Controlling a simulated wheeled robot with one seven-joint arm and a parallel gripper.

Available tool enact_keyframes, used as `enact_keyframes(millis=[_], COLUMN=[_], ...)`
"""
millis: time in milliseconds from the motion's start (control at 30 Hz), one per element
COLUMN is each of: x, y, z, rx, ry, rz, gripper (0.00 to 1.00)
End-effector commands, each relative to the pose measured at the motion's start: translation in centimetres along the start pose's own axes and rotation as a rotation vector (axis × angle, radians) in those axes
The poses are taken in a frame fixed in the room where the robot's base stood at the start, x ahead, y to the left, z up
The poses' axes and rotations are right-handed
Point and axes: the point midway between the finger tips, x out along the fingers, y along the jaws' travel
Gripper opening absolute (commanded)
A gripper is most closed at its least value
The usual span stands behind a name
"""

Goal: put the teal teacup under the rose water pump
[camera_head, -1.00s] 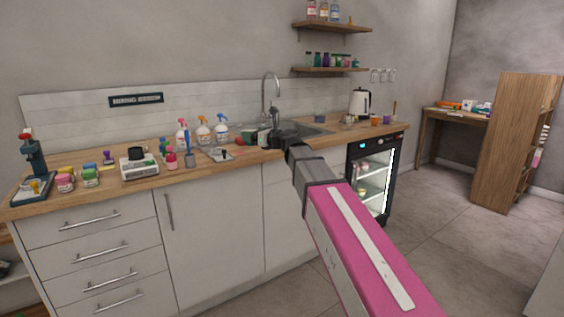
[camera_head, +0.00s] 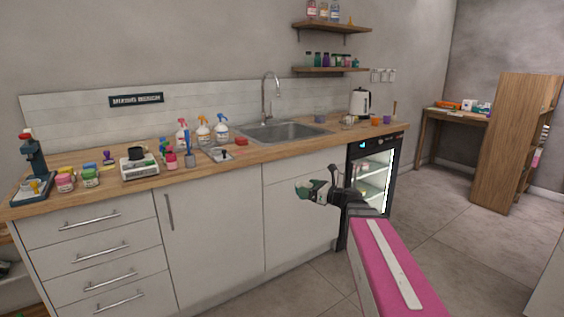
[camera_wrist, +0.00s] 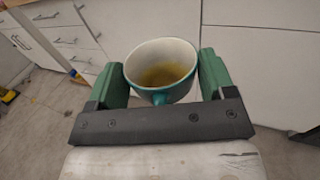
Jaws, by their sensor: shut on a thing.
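The teal teacup (camera_wrist: 162,72) sits between the two green fingers of my gripper (camera_wrist: 168,84) in the wrist view. It is white inside with a yellowish-brown bottom, and its opening faces the camera. My gripper is shut on it. In the head view my gripper (camera_head: 309,190) is in front of the white cabinet doors, below the counter top; the cup (camera_head: 301,184) shows only small there. A small pink bottle (camera_head: 171,161) stands on the counter among other bottles. I cannot tell which item is the rose water pump.
The wooden counter (camera_head: 262,153) carries a sink (camera_head: 282,132), spray bottles (camera_head: 202,132), a scale (camera_head: 139,168), several jars and a dark teal press-like stand (camera_head: 35,160) at far left. A kettle (camera_head: 360,103) stands at right above a glass-door fridge (camera_head: 371,180). Open floor lies at right.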

Motion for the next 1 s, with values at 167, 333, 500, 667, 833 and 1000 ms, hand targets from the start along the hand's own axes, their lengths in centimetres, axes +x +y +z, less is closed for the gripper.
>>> enact_keyframes(millis=[167, 333, 500, 667, 833, 1000], x=[-5.8, -9.4, -11.3, -11.7, -11.7, -11.7], y=[0.6, 1.1, 1.5, 1.5, 1.5, 1.5], z=[-3.4, -5.3, -6.3, -6.5, -6.5, -6.5], rx=[0.004, 0.002, 0.001, 0.000, 0.000, 0.000], ry=[0.001, 0.000, 0.000, 0.000, 0.000, 0.000], rz=[-0.003, -0.005, -0.006, -0.007, -0.007, -0.007], gripper=[0.48, 0.48, 0.48, 0.48, 0.48, 0.48])
